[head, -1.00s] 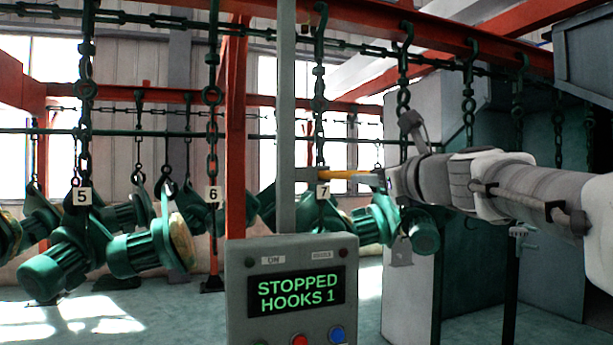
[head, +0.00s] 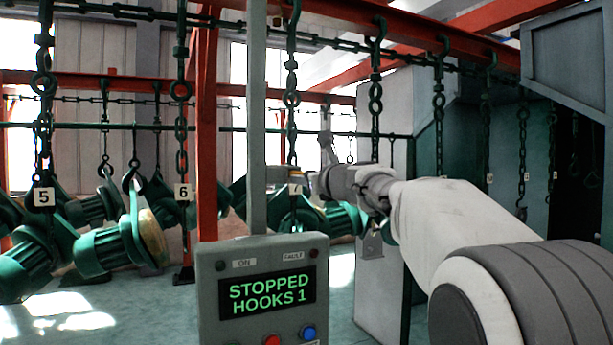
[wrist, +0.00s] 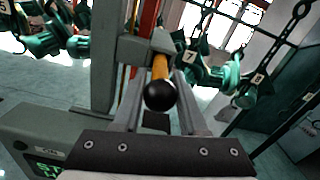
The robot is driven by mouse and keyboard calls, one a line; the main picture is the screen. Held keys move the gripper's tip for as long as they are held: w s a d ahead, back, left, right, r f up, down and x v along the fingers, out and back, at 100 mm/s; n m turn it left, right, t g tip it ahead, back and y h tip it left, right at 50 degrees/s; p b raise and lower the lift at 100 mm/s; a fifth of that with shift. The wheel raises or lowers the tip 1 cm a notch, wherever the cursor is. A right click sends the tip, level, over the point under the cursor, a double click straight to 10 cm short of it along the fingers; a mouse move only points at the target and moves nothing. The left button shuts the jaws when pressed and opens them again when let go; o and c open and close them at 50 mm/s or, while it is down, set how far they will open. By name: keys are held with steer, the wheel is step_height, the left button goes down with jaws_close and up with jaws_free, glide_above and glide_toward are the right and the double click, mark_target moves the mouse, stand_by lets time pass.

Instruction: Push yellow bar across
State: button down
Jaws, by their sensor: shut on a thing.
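The yellow bar (wrist: 160,66) ends in a black ball knob, which faces me in the wrist view. The bar runs away from the knob into a grey bracket on an upright grey post (wrist: 104,60). My gripper (wrist: 161,92) has one finger on each side of the knob and is shut on the bar's knob end. In the head view my gripper (head: 312,183) is just right of the post (head: 257,110), and only a short piece of yellow shows between them. The bar's far end is hidden.
A control panel (head: 262,290) below the post reads "STOPPED HOOKS 1". Green motors (head: 110,245) hang on chains behind it, with tags 5, 6 and 7. An orange-red upright (head: 206,130) stands behind the post. A grey cabinet wall (head: 385,270) is behind my arm.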

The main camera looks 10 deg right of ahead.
steer(key=c, duration=0.5)
jaws_free()
steer(key=b+v, duration=0.3)
steer(key=v, duration=1.4)
steer(key=shift+s, duration=0.2)
steer(key=shift+o, duration=0.2)
